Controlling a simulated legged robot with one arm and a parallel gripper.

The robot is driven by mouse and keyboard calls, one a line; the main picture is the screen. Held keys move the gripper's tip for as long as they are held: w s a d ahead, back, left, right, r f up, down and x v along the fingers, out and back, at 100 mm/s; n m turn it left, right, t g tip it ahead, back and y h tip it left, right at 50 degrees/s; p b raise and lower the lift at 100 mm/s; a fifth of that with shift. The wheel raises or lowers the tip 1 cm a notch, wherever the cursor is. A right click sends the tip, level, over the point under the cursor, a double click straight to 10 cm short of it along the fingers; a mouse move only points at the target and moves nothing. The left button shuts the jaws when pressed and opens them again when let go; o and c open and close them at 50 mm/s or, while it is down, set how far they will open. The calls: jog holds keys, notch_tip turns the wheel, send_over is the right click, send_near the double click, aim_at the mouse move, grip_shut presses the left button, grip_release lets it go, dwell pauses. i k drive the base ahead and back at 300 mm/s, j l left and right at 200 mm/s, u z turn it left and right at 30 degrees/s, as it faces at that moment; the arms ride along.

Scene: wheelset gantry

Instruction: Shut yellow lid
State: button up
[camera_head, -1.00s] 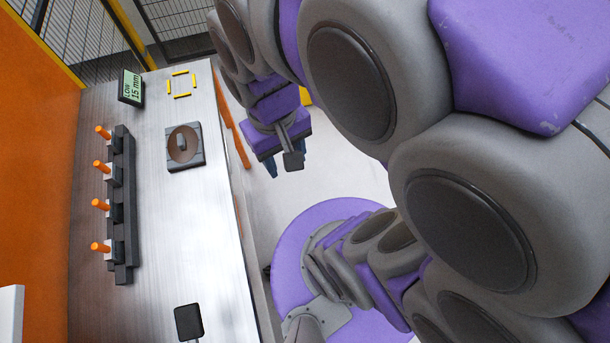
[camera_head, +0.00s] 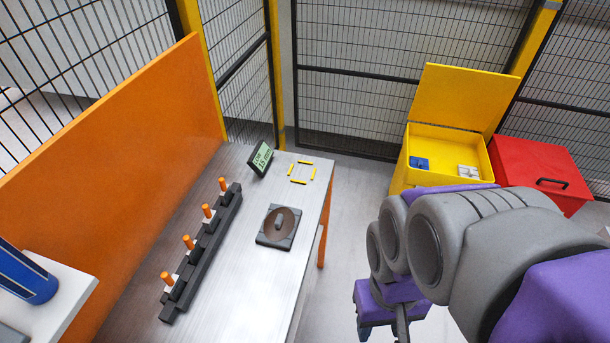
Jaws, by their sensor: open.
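The yellow lid (camera_head: 462,97) stands up, open, at the back edge of a yellow bin (camera_head: 447,179) by the mesh fence, at the upper right. The bin's open inside shows a blue piece and a white piece. My gripper (camera_head: 378,327) hangs at the bottom right of the view, well nearer to me than the bin and apart from it. Its fingers are open, and they are partly cut off by the lower edge. My arm covers the floor in front of the bin.
A red box (camera_head: 541,174) with a closed lid and black handle stands right beside the bin. On the left, a metal bench (camera_head: 233,280) holds a black rack (camera_head: 206,255) with orange-topped pegs, a dial plate (camera_head: 279,227) and a display (camera_head: 260,158). Floor between bench and bin is clear.

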aim_at(467, 98)
jog(key=z, duration=1.15)
jog(key=i+l+u, duration=0.1)
jog(key=i, duration=0.4)
jog(key=i+l, duration=0.2)
jog(key=i, duration=0.3)
jog(key=i+l+u, duration=0.15)
jog(key=i, duration=0.3)
jog(key=i+l, duration=0.2)
jog(key=i, duration=0.3)
jog(key=i+l+u, duration=0.15)
jog(key=i, duration=0.3)
jog(key=i+l+u, duration=0.1)
jog(key=i+l, duration=0.25)
jog(key=i, duration=0.15)
